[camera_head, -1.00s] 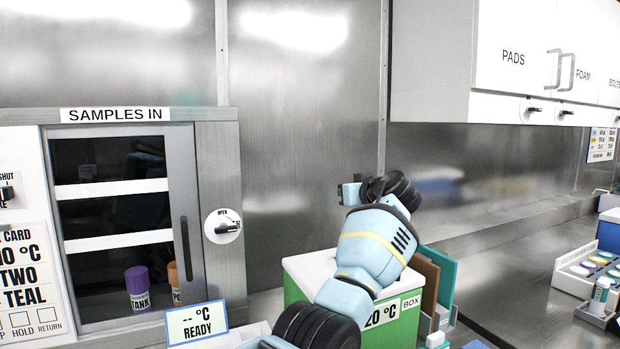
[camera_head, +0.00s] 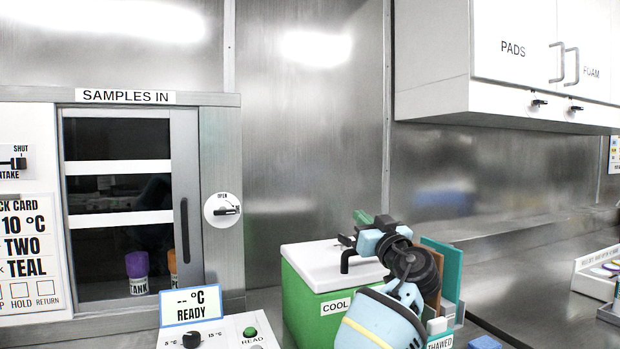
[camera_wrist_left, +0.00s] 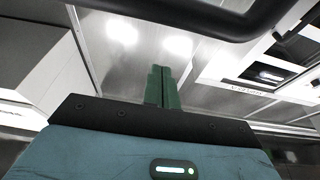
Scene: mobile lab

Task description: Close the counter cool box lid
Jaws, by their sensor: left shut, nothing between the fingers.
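The cool box (camera_head: 307,312) is green and stands on the counter. Its white lid (camera_head: 312,264) lies flat across the top, with no gap visible along the edges that show. A black handle (camera_head: 346,262) stands at the lid's right side, partly behind my left arm. My left gripper (camera_head: 367,218) is above the lid's back right part, its green fingers together and empty. In the left wrist view the shut fingers (camera_wrist_left: 162,86) point up, and a dark curved bar crosses the top. Contact between gripper and lid cannot be told. My right gripper is not in view.
Teal and brown panels (camera_head: 440,268) stand close at the box's right. A control panel (camera_head: 222,334) with a READY display (camera_head: 190,303) is at the front left. The SAMPLES IN cabinet (camera_head: 190,150) is left, and a wall cupboard (camera_head: 430,95) hangs at upper right.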

